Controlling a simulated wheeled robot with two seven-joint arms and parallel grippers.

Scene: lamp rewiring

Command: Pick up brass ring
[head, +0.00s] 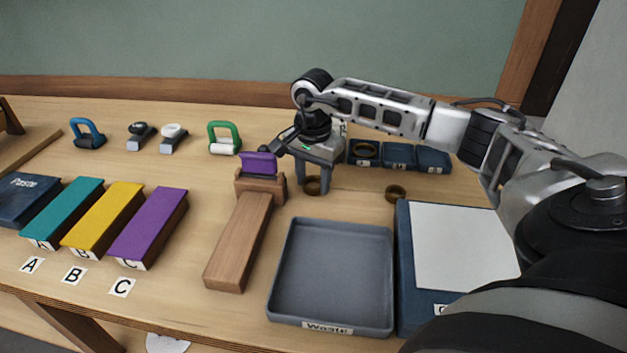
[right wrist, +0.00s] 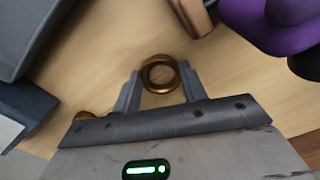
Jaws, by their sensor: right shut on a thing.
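A brass ring (head: 312,187) sits between the fingertips of my right gripper (head: 314,180) in the head view. A second brass ring (head: 396,193) lies on the table to the right, and part of a ring (right wrist: 83,116) shows behind the gripper's edge in the right wrist view. My left gripper is not in view.
A wooden stand with a purple piece (head: 258,165) is close to the left of the gripper. A grey tray (head: 283,262) lies in front, beside a blue box with a white top (head: 460,245). Small blue bins (head: 398,155) stand behind. Coloured blocks (head: 105,212) lie left.

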